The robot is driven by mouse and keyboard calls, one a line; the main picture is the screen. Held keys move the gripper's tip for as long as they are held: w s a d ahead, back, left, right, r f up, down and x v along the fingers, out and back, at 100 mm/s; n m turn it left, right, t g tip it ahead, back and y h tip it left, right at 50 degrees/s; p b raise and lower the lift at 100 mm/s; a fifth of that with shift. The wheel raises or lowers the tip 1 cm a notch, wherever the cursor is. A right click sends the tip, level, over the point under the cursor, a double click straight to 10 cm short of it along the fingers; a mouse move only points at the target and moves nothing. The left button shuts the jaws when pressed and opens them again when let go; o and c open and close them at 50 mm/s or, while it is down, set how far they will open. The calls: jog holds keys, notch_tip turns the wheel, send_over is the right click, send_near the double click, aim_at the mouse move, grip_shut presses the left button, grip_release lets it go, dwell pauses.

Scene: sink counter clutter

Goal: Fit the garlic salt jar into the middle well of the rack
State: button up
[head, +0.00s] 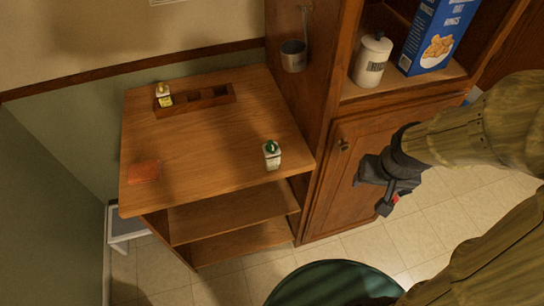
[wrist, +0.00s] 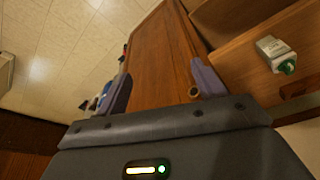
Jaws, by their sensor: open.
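A small white jar with a green cap (head: 272,157) stands alone near the right front of the wooden table; its label is too small to read. It also shows at the upper right of the wrist view (wrist: 272,50). The dark wooden rack (head: 194,103) lies at the back of the table. Another jar with a yellow-green label (head: 164,96) is at the rack's left end; the middle and right wells look empty. My gripper (head: 374,189) is open and empty, right of the table, in front of the cabinet door and apart from the jar.
A reddish-orange flat item (head: 143,172) lies at the table's left front. A tall cabinet (head: 318,130) borders the table's right side, with a white canister (head: 372,60) and blue box (head: 437,35) on its shelf. A metal cup (head: 293,56) hangs on its side. The table's middle is clear.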

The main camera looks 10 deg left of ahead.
jog(key=w+a+r+n+t+y, duration=0.1)
jog(key=w+a+n, duration=0.1)
jog(key=a, duration=0.4)
jog(key=w+a+r+n+t, duration=0.1)
jog(key=w+a, duration=0.2)
jog(key=a, duration=0.4)
jog(key=n+y, duration=0.2)
jog(key=n, duration=0.1)
send_near(274, 147)
notch_tip(274, 147, up, 2)
jog(key=s, duration=0.1)
jog(key=shift+s+d, duration=0.1)
jog(key=shift+d, duration=0.15)
jog(key=shift+p+x, duration=1)
jog(key=shift+x, duration=5.05)
jog(key=shift+p+x, duration=1.05)
jog(key=shift+x, duration=1.6)
jog(key=shift+c, duration=0.4)
